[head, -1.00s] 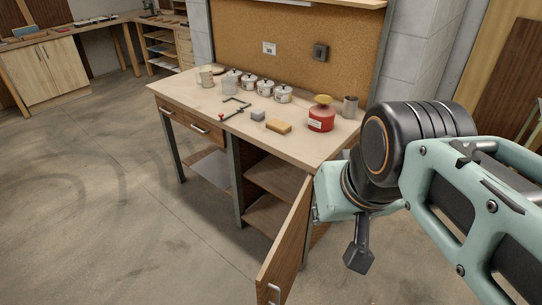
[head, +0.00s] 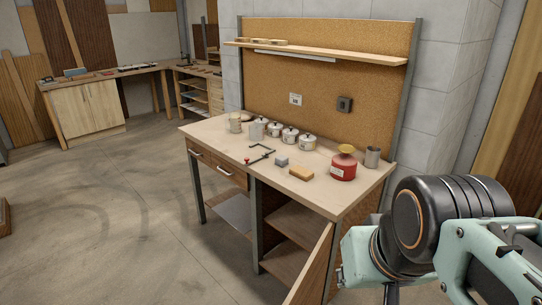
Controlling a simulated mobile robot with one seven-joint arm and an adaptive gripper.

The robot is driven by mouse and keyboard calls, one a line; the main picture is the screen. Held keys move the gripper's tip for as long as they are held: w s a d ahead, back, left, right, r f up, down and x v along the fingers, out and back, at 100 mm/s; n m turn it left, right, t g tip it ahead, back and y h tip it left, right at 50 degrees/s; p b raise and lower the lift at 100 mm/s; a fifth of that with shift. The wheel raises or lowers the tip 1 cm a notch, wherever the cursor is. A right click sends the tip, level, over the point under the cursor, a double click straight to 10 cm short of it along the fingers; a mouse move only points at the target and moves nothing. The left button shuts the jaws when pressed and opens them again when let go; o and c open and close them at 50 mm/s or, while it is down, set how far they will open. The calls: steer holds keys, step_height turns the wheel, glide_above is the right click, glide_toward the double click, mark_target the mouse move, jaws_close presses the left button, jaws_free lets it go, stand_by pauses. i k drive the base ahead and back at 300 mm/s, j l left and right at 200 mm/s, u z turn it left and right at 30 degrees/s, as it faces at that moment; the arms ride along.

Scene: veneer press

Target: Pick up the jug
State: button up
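The bench top holds several vessels, and I cannot tell for certain which is the jug. A beige vessel (head: 235,122) that looks jug-like stands upright at the far left end. A light grey vessel (head: 256,131) stands just right of it, partly in front of the lidded pots. A plain metal cup-like vessel (head: 372,157) stands at the right end, behind a red can. My arm is at the lower right, in front of the bench and apart from the vessels. My gripper's fingers are below the picture's edge.
Lidded pots (head: 290,136), a clamp (head: 261,155), a grey block (head: 282,162), a yellow-brown block (head: 301,173) and a red can (head: 343,168) with a yellow top share the bench (head: 215,136). A cabinet door (head: 313,268) hangs open in front. A shelf (head: 320,49) is above.

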mark_target(235, 122)
steer(key=j+u, duration=0.15)
steer(key=u, duration=0.2)
steer(key=j+u, duration=0.15)
steer(key=u, duration=0.15)
steer(key=i+j+u, duration=0.2)
steer(key=j, duration=0.3)
steer(key=i+j+u, duration=0.2)
steer(key=j, duration=0.3)
steer(key=i+j+u, duration=0.2)
steer(key=i+j, duration=0.2)
steer(key=i+j+z, duration=0.2)
steer(key=i, duration=0.3)
steer(key=i+j+z, duration=0.25)
steer(key=i, duration=0.2)
steer(key=i+l+z, duration=0.1)
steer(key=i+z, duration=0.25)
steer(key=i, duration=0.15)
steer(key=i+j+z, duration=0.1)
steer(key=i+z, duration=0.25)
steer(key=i, duration=0.15)
steer(key=i+z, duration=0.35)
steer(key=i, duration=0.15)
steer(key=i+z, duration=0.4)
steer(key=i, duration=0.15)
